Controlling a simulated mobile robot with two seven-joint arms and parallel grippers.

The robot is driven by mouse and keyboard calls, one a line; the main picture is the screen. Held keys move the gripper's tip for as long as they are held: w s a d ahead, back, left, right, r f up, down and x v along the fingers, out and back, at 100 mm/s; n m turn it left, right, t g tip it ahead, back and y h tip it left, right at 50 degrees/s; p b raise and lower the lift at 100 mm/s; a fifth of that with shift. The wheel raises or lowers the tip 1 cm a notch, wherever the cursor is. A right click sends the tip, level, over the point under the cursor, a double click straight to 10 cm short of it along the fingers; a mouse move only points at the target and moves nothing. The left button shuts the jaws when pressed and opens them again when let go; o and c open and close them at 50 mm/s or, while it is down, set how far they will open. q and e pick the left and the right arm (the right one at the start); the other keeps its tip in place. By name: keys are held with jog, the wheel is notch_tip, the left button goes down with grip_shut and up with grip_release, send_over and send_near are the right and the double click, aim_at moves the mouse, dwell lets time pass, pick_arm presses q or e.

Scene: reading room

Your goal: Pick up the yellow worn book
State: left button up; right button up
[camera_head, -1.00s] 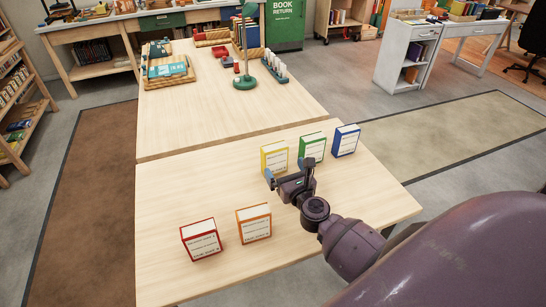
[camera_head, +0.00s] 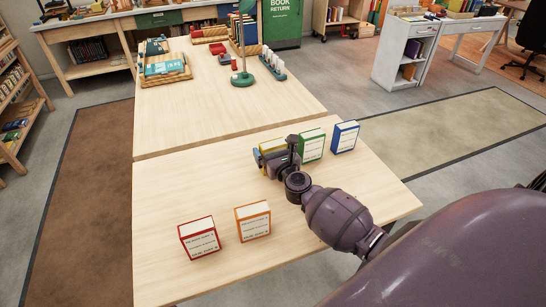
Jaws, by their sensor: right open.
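The yellow book (camera_head: 271,146) stands upright on the near wooden table in the head view, left of a green book (camera_head: 312,146). Only its top part shows; my right gripper covers most of its front. My right gripper (camera_head: 265,161) is at the book's near face, its jaws open. One finger shows at the book's left side; the other is hidden, so I cannot tell whether they straddle or touch the book. My left gripper is not in view.
A blue book (camera_head: 345,137) stands right of the green one. A red book (camera_head: 199,238) and an orange book (camera_head: 253,221) stand nearer the front. The table's left middle (camera_head: 185,180) is clear. A green lamp (camera_head: 242,78) and trays stand farther back.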

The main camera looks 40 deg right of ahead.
jog(key=c, duration=0.7)
jog(key=shift+c, duration=0.6)
jog(key=shift+r, duration=0.15)
